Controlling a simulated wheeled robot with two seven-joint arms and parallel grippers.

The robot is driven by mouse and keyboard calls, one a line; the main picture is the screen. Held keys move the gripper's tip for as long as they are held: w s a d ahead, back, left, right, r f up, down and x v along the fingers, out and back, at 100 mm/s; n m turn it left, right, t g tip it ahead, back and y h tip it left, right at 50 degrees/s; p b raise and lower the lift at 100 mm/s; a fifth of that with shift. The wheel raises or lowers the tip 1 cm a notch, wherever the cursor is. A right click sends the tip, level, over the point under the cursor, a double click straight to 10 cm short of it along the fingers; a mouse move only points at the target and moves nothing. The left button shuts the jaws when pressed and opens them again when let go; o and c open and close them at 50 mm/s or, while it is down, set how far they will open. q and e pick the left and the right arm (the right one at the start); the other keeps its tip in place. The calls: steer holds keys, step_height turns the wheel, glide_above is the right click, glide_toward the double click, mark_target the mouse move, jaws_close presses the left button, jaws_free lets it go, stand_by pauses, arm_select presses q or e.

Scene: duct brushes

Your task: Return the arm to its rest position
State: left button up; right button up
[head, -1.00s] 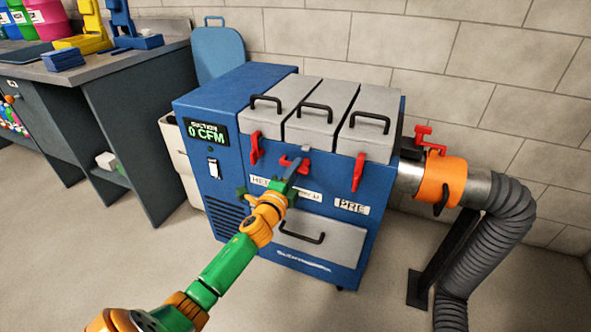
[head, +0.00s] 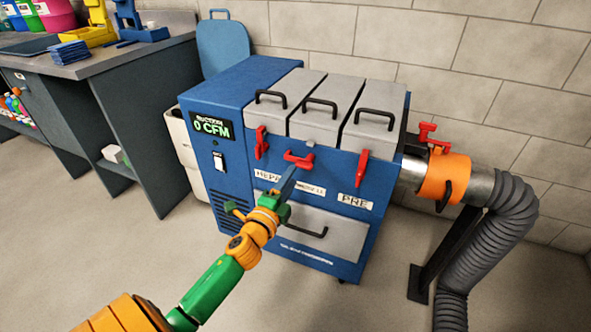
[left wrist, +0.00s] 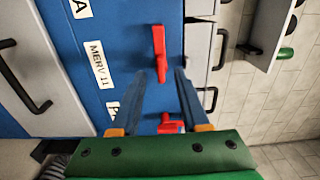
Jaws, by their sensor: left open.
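My left gripper (head: 289,177) is in front of the blue filter machine (head: 232,90), fingers pointing at its middle red latch (head: 300,159). The gripper is open and empty. In the left wrist view, the two blue-grey fingers (left wrist: 160,75) stand apart, with the middle latch (left wrist: 158,55) showing between and beyond their tips, apparently untouched. That latch lies sideways. The left latch (head: 261,142) and right latch (head: 362,168) hang upright. My left arm reaches in from the lower left. The right gripper is not in view.
Three grey lids (head: 319,107) with black handles top the machine, and a grey drawer (head: 318,233) is below. An orange collar (head: 446,178) and grey hose (head: 494,225) stand at right. A workbench (head: 110,66) is at left. The front floor is clear.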

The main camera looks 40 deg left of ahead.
arm_select(q)
steer(key=shift+s, duration=0.2)
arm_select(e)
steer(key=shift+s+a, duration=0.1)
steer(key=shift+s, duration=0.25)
